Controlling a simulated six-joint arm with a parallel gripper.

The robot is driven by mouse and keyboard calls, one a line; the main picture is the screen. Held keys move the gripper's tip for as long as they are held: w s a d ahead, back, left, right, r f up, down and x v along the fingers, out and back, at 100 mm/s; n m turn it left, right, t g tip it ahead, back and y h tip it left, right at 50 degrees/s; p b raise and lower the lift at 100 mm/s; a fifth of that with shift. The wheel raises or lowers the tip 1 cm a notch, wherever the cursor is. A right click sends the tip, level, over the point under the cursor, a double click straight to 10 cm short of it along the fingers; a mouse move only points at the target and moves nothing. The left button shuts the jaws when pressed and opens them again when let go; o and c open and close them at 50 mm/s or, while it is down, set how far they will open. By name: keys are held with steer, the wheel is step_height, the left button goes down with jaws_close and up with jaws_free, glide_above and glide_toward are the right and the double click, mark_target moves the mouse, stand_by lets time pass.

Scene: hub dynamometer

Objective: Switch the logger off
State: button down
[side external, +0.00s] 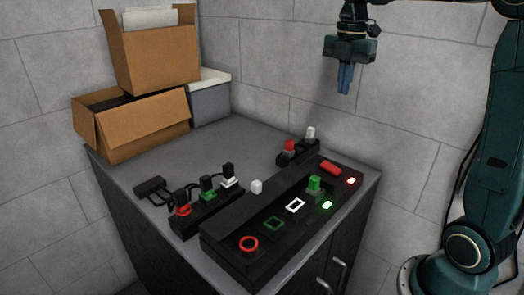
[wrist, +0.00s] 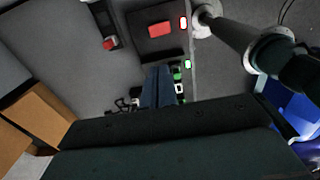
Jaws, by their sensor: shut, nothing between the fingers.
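A long black console (side external: 222,243) lies along the front right of the cabinet top. It bears a red ring (side external: 248,243), a green outlined rectangle (side external: 274,223), a white outlined rectangle (side external: 294,205), a green block (side external: 314,185) and a red bar (side external: 331,168). A green light (side external: 327,205) and a red light (side external: 351,181) are lit. In the wrist view the red bar (wrist: 160,28), red light (wrist: 183,22) and green light (wrist: 187,63) show; my fingers partly cover the rest. No label marks the logger. My gripper (side external: 344,92) is shut and empty, high above the console.
A black strip with red, green and white plugs (side external: 207,210) stands left of the console, with cables. A smaller block (side external: 297,150) with red and white pieces stands behind. Cardboard boxes (side external: 135,120) and a grey bin (side external: 210,100) fill the back left.

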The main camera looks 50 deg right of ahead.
steer(key=shift+r, duration=2.35)
steer(key=shift+r, duration=0.1)
steer(key=shift+s, duration=0.1)
